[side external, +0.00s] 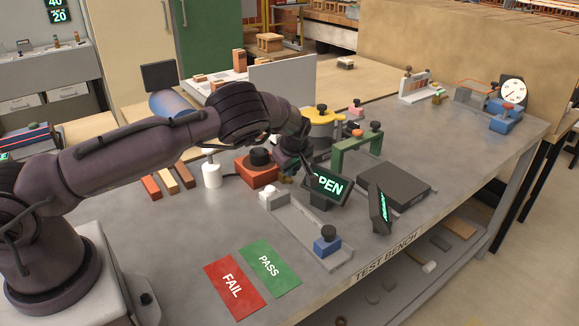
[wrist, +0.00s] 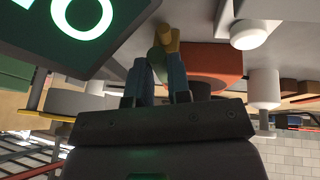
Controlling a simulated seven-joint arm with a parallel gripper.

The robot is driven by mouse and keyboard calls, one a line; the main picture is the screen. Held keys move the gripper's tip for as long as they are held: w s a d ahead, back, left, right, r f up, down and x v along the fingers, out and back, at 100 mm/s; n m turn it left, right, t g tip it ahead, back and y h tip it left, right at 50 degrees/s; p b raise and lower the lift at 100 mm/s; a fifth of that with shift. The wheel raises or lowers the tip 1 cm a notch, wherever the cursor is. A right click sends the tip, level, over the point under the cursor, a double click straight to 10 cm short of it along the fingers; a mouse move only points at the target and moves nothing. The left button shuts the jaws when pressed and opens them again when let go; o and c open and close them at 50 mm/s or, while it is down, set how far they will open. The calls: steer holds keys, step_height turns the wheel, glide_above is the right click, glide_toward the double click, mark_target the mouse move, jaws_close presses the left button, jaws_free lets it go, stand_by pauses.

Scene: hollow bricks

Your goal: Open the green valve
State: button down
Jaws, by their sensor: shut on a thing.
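My gripper (wrist: 158,66) is low over the bench, with its two blue-grey fingers shut on the green valve (wrist: 157,55). Only a small green part shows between the fingers in the wrist view. A brass-coloured piece (wrist: 170,37) sticks out just beyond the fingertips. In the side external view my gripper (side external: 292,172) is partly behind a dark display (side external: 328,188), whose green-lit letters read "PEN", the first part being covered. The valve's handle is hidden there by my gripper and the display. The display also fills the upper left of the wrist view (wrist: 75,28).
A red block with a black knob (side external: 257,168) and a white post (side external: 212,172) stand close left of my gripper. A second display (side external: 380,209), a green arch (side external: 352,145) and a dark flat box (side external: 394,185) are to the right. The bench front by the PASS card (side external: 269,266) has free room.

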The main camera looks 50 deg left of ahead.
steer(key=shift+w, duration=0.1)
stand_by(0.3)
steer(key=c, duration=1.4)
jaws_free()
steer(key=shift+o, duration=0.2)
steer(key=v, duration=1.3)
